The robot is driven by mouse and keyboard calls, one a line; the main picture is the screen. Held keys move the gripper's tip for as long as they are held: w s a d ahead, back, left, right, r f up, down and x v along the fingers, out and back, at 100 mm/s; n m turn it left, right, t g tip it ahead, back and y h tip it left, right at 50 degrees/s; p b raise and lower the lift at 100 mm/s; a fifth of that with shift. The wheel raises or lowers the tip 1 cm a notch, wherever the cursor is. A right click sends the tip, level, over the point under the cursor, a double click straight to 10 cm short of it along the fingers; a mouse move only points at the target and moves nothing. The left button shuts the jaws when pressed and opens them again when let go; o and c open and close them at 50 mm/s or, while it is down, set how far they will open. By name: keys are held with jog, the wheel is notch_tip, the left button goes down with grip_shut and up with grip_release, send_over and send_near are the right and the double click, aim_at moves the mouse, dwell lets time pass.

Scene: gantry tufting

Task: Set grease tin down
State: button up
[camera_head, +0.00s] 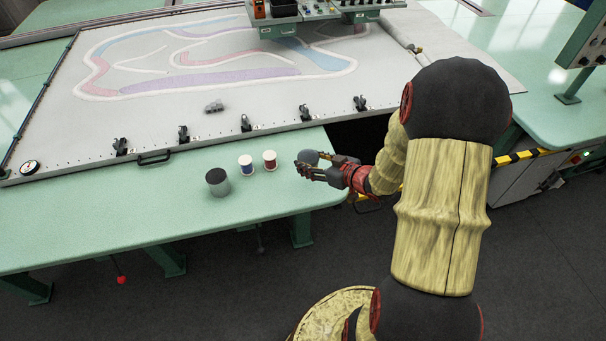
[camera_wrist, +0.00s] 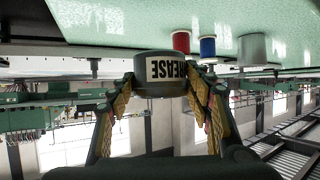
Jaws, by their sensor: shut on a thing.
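The grease tin (camera_wrist: 155,68) is a short dark grey tin with a white label reading "GREASE", upside down in the wrist view. My gripper (camera_wrist: 160,85) is shut on it, one finger on each side. In the head view my gripper (camera_head: 325,167) is at the right end of the green table (camera_head: 120,215), with the rounded grey tin (camera_head: 308,157) partly hidden between its fingers. I cannot tell whether the tin touches the table.
A red spool (camera_head: 269,160), a blue spool (camera_head: 245,164) and a grey canister (camera_head: 217,182) stand left of my gripper. Black clamps (camera_head: 246,123) line the edge of the white tufting frame (camera_head: 200,120) behind. The table's left part is clear.

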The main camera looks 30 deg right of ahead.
jog(key=w+f, duration=0.1)
jog(key=f, duration=0.1)
jog(key=w+f+b, duration=0.1)
jog(key=w+f, duration=0.1)
jog(key=shift+w+f+b, duration=0.1)
jog(key=shift+b, duration=0.2)
jog(key=shift+w+f+b, duration=0.15)
jog(key=shift+f+b, duration=0.4)
jog(key=shift+f, duration=0.35)
jog(key=shift+w+f+b, duration=0.15)
jog(key=shift+f+b, duration=0.4)
jog(key=shift+f, duration=0.3)
jog(key=shift+f, duration=0.15)
jog(key=o, duration=1.2)
jog(key=shift+o, duration=0.3)
